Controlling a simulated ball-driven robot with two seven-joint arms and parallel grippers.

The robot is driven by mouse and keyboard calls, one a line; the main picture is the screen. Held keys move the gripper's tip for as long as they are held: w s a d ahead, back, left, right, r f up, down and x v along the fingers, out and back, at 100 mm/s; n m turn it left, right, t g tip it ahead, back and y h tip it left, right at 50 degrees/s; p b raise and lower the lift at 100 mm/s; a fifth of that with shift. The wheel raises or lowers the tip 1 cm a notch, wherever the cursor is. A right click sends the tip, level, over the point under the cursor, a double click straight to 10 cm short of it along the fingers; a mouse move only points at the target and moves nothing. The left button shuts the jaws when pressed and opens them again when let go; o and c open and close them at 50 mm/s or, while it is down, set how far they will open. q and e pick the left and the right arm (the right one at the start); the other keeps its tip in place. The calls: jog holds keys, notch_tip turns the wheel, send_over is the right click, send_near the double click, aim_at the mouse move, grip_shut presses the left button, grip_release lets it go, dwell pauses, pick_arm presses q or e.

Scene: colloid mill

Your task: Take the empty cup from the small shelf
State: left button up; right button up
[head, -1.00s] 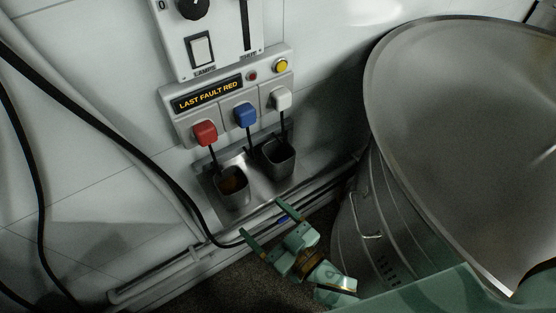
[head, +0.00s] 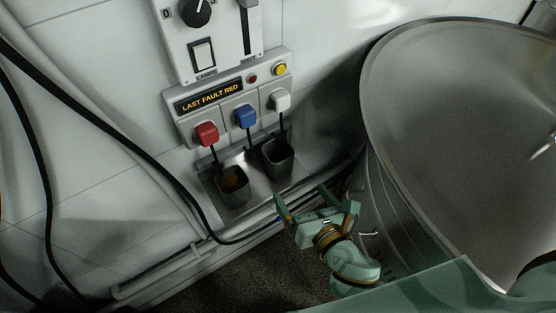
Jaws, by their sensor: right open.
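Two dark cups stand on a small metal shelf (head: 258,194) under the dispenser panel. The right cup (head: 278,158) looks dark and empty inside and stands below the white tap. The left cup (head: 232,184) has brownish contents and stands below the red tap. My right gripper (head: 302,194) is open and empty, in front of and below the right cup, apart from it. Its two fingers point up towards the shelf. My left gripper is not in view.
The panel (head: 234,97) reads "LAST FAULT RED" and carries red, blue and white taps. A large steel vessel (head: 450,130) fills the right side. Black cables (head: 120,140) hang at the left. A pipe (head: 160,268) runs along the wall below the shelf.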

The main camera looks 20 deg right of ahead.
aim_at(284, 166)
jog(key=w+f+b, duration=0.1)
jog(key=w, duration=0.2)
jog(key=w+f+n, duration=0.1)
jog(key=w, duration=0.3)
jog(key=w+f+n+b, duration=0.1)
jog(key=w, duration=0.2)
jog(key=shift+w+a+f+b, duration=0.25)
jog(key=shift+a+f+b, duration=0.1)
jog(key=shift+a+f, duration=0.05)
jog(key=b+x, duration=0.2)
jog(key=x, duration=0.2)
jog(key=shift+w+a+f, duration=0.15)
jog(key=shift+w+f, duration=0.1)
jog(key=shift+f, duration=0.05)
jog(key=shift+w, duration=0.3)
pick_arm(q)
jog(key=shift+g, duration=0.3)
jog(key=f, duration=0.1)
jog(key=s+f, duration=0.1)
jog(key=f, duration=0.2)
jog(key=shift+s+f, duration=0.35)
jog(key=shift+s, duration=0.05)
pick_arm(e)
jog(key=shift+r, duration=0.1)
jog(key=c, duration=1.1)
